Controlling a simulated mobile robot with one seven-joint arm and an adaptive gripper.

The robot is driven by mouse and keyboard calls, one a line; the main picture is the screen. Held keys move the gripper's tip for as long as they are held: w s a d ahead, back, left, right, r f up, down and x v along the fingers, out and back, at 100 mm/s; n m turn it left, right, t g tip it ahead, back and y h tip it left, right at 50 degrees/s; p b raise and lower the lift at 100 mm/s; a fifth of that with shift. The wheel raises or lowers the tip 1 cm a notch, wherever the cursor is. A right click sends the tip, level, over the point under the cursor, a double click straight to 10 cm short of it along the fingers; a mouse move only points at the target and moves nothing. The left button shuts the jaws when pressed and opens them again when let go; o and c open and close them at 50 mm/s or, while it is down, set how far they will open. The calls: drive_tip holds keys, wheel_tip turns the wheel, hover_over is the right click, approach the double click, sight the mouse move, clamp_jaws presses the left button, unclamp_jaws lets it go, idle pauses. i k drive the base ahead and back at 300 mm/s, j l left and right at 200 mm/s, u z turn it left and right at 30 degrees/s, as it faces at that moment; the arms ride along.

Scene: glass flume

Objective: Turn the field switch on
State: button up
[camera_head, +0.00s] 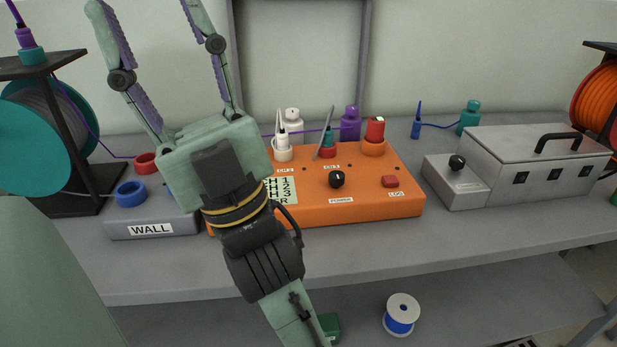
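No label that I can read says "field". A black knob (457,162) sits on the low front part of the grey metal box (541,158) at the right; the small label under it is too small to read. Another black knob (337,179) is on the orange console (375,207), above a label reading POWER. My gripper (143,8) points upward at the upper left, in front of the console's left part. Its two fingers are spread wide, with nothing between them. It is well left of both knobs and hides part of the console.
The console bears a red button (390,181), white, teal and red connectors. A grey WALL box (152,222) with sockets and a teal spool (37,130) stand left. An orange reel (597,105) is at the right edge. The bench front (400,260) is clear.

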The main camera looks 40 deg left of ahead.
sight(337, 177)
drive_tip(key=k+l+u, duration=0.15)
drive_tip(key=u, duration=0.2)
drive_tip(key=k+l+u, duration=0.15)
drive_tip(key=u, duration=0.2)
drive_tip(key=k+l+u, duration=0.15)
drive_tip(key=u, duration=0.2)
drive_tip(key=i, duration=0.4)
